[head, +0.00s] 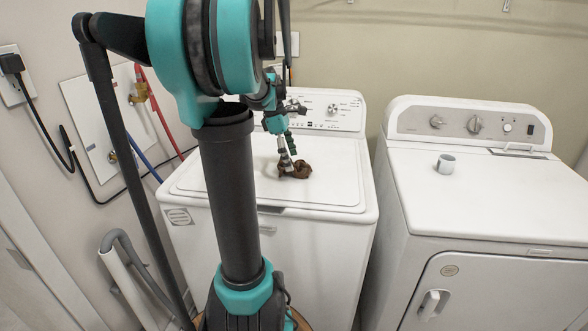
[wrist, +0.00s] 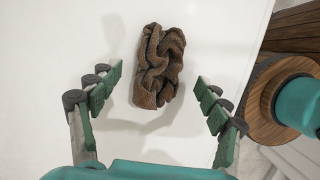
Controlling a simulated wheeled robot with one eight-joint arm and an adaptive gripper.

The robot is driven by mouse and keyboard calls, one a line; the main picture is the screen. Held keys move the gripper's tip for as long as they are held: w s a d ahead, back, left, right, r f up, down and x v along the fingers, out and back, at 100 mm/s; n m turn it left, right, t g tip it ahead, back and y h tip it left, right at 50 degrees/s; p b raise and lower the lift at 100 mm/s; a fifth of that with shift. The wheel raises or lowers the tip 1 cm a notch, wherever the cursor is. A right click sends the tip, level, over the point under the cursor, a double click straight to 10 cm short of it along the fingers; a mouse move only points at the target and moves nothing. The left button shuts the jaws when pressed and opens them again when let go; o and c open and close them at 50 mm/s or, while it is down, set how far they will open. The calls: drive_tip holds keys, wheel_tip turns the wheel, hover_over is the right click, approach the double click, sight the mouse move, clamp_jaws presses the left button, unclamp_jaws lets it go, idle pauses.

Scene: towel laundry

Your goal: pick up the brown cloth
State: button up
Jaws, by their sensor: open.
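The brown cloth (head: 296,170) lies crumpled in a small heap on the white lid of the left washing machine (head: 340,193). In the wrist view the cloth (wrist: 159,66) is at the upper middle, on the plain white lid. My gripper (wrist: 160,82) is open, with one green-padded finger on each side of the cloth and a gap between each finger and it. In the head view my gripper (head: 287,160) is at the cloth, pointing down. The finger tips partly overlap the cloth there, and I cannot tell how high they are above the lid.
A white dryer (head: 490,200) stands to the right with a small grey cup (head: 446,162) on top. The washer's control panel (head: 335,110) rises behind the cloth. Hoses and a wall box (head: 110,125) are on the left wall. The lid around the cloth is clear.

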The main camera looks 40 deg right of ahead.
drive_tip(key=shift+x, duration=1.35)
drive_tip(key=shift+c, duration=0.4)
drive_tip(key=c, duration=1.2)
